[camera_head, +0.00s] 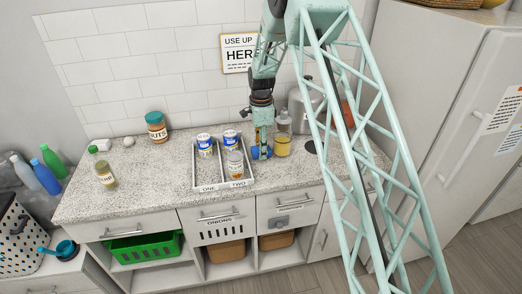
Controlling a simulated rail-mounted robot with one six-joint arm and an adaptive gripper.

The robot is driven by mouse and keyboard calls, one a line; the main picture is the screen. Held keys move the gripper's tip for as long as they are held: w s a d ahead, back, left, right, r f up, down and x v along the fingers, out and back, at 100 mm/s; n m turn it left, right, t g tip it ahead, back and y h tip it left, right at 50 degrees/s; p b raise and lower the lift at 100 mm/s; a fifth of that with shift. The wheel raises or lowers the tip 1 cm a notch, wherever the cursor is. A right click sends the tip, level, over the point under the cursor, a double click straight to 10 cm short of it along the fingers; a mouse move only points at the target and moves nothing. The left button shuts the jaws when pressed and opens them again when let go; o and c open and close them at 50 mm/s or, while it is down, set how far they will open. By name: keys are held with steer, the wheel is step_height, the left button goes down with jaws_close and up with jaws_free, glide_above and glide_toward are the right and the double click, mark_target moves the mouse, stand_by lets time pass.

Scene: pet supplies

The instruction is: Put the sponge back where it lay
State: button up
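My gripper (261,151) points down just above or at the grey speckled counter, between the white divided tray and a bottle with yellow contents. Small blue and orange patches show at its fingertips. They are too small to tell whether they are part of the fingers or a held sponge. No sponge can be clearly made out elsewhere on the counter (150,200). Whether the fingers are open or shut cannot be seen.
The tray (208,188), labelled ONE and TWO, holds two blue-white cans and a jar. The yellow-filled bottle (282,146) stands close right of my gripper. A brown jar (157,128) and a greenish jar (105,175) stand left. The front left counter is clear.

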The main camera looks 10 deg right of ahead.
steer(key=shift+f, duration=0.15)
steer(key=o, duration=0.8)
steer(key=shift+o, duration=0.2)
step_height(320, 180, up, 12)
stand_by(0.4)
steer(key=shift+r, duration=0.25)
stand_by(0.5)
